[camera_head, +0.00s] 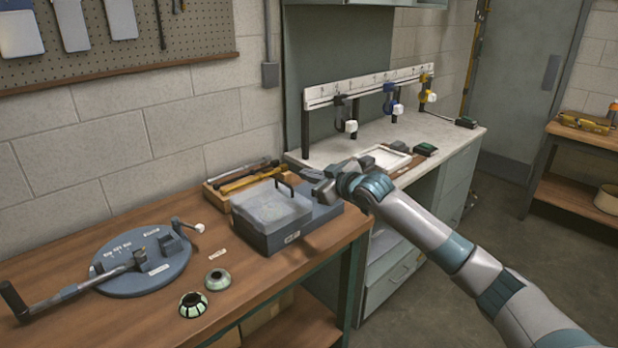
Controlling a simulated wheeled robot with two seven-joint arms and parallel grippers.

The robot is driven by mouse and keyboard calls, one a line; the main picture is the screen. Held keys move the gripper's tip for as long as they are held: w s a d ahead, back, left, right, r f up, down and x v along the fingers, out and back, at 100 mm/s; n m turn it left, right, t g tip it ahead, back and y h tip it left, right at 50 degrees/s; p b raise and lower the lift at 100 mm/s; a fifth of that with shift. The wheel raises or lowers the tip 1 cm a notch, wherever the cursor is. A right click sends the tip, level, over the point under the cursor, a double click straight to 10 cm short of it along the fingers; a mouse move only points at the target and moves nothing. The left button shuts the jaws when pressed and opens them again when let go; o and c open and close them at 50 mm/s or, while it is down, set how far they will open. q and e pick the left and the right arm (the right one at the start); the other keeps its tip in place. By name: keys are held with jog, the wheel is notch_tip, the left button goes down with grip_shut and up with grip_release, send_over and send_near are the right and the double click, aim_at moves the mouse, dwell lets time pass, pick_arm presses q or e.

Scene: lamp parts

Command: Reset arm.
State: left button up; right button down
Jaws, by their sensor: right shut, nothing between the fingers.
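My right arm comes in from the lower right, and its gripper (316,180) is shut and empty. It hovers above the right end of a grey box (268,222) with a clear lid and a dark handle; whether it touches anything there I cannot tell. My left gripper is not in view.
A wooden tray (235,188) of tools stands against the wall behind the box. A white counter (440,135) holds a rack (370,85) with hanging items and a framed tray (385,157). Free bench room lies at the front right.

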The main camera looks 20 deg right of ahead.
dwell(0.5)
jog(key=s+a+f+g, duration=0.3)
jog(key=s+a+f, duration=0.4)
jog(key=s+f, duration=0.5)
jog(key=s+a+f+g, duration=0.2)
jog(key=s+a+f, duration=0.5)
jog(key=s+f, duration=0.45)
jog(key=s+d+f+m+g+h, duration=0.1)
jog(key=s+f+m+g+h, duration=0.3)
jog(key=s, duration=1.3)
jog(key=s+d+f+m+g, duration=0.15)
jog(key=s+f, duration=0.45)
jog(key=s, duration=1.1)
notch_tip(320, 180, down, 30)
jog(key=s+n+g, duration=0.1)
jog(key=s+g, duration=0.1)
jog(key=s+d+f+g, duration=0.1)
jog(key=s+d+f, duration=0.2)
jog(key=s+f, duration=1.3)
jog(key=shift+s+f, duration=0.2)
jog(key=shift+s, duration=0.65)
